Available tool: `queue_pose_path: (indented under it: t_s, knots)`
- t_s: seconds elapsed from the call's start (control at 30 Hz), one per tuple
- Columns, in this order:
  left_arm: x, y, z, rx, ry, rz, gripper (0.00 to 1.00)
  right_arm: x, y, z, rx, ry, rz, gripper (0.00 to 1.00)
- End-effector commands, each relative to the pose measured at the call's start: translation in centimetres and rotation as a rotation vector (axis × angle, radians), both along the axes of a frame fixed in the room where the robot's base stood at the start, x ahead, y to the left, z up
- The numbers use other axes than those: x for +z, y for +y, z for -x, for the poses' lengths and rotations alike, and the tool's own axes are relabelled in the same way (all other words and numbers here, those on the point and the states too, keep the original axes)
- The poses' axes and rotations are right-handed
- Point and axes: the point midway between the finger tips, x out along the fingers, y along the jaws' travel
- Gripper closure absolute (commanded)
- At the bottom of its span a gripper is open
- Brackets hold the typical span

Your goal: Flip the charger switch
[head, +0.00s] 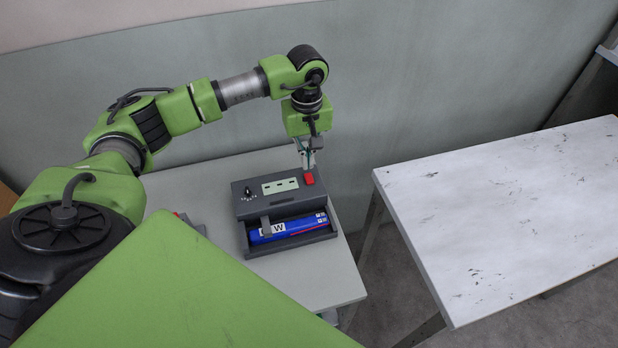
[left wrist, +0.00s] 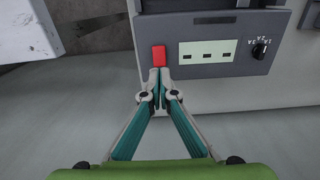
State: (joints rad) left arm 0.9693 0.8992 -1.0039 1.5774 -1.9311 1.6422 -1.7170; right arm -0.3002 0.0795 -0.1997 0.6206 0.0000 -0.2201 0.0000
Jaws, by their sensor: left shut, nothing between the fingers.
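The charger (head: 240,199) is a dark grey box on the small table, with a red switch (head: 308,178) at its right end, a pale panel with dark slots and a knob. The switch also shows in the left wrist view (left wrist: 159,55). A blue battery pack (head: 285,228) lies in the charger's front tray. My left gripper (head: 309,167) points down at the switch, shut and empty. In the left wrist view its fingertips (left wrist: 159,75) meet at the near edge of the switch; I cannot tell whether they touch it. My right gripper is not in view.
The small grey table (head: 321,283) has free room in front of the charger. A white, scuffed table (head: 500,215) stands to the right, across a gap. A grey wall (head: 420,90) rises behind. A partly hidden grey thing with red (head: 188,221) lies at the left.

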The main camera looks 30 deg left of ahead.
Motion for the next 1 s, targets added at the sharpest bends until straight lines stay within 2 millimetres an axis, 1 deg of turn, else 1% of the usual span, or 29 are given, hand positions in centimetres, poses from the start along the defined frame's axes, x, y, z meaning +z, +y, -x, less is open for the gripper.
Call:
queue_pose_path:
  t_s: [0.53,1.0]
  knots:
    - [-0.1,0.0,0.0,0.000,0.000,0.000,1.00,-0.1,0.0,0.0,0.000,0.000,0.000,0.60]
    - [-1.5,0.0,0.0,0.000,0.000,0.000,1.00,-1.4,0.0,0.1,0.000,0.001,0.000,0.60]
